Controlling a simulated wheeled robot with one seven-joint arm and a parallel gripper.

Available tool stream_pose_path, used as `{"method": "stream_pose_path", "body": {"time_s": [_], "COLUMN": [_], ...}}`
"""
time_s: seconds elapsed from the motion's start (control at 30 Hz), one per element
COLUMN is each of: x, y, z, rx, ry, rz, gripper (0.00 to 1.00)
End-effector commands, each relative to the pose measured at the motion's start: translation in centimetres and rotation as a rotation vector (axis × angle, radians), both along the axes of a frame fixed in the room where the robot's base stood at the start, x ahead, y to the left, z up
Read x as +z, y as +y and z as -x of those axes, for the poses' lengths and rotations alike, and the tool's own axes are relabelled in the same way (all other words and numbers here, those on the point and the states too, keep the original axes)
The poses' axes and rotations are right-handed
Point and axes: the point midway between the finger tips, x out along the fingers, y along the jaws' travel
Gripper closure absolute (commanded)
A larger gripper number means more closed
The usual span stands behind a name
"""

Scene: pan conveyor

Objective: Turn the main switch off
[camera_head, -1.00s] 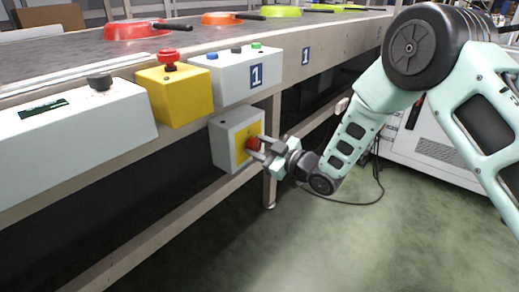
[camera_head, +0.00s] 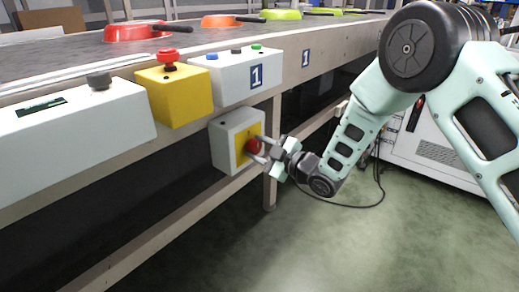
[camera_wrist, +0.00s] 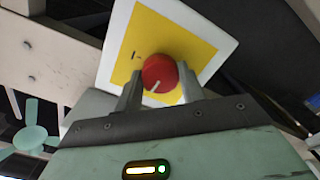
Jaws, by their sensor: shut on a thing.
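The main switch is a red round knob (camera_head: 253,146) on a yellow plate (camera_head: 243,136) on the front of a grey-white box (camera_head: 221,147) below the conveyor's edge. In the wrist view the red knob (camera_wrist: 160,73) sits between my two fingers, with a pale mark on its face near its lower edge. My gripper (camera_head: 262,148) reaches it from the right and is shut on the knob; in the wrist view its fingers (camera_wrist: 160,90) flank the knob left and right. The wrist view is tilted against the plate.
Above are a yellow box with a red mushroom button (camera_head: 168,55), a white button box (camera_head: 233,75) marked 1, and a white box with a black knob (camera_head: 75,120). Coloured pans (camera_head: 135,32) lie on the conveyor. A table leg (camera_head: 270,190) stands close below my gripper.

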Motion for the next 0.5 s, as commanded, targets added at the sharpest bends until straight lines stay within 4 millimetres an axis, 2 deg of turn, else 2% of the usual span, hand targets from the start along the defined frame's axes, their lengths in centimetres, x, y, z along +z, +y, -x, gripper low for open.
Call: {"method": "stream_pose_path", "body": {"time_s": [0.07,0.1,0.13,0.17,0.5], "x": [-0.08,-0.08,-0.08,-0.08,0.02], "y": [-0.08,-0.08,-0.08,-0.08,-0.35], "z": [0.03,0.03,0.03,0.03,0.22], "rx": [-0.001,-0.001,-0.001,-0.001,-0.001], "ry": [0.002,0.002,0.002,0.002,0.003], "rz": [0.001,0.001,0.001,0.001,0.001], "gripper": [0.83,0.49,0.41,0.39,0.39]}}
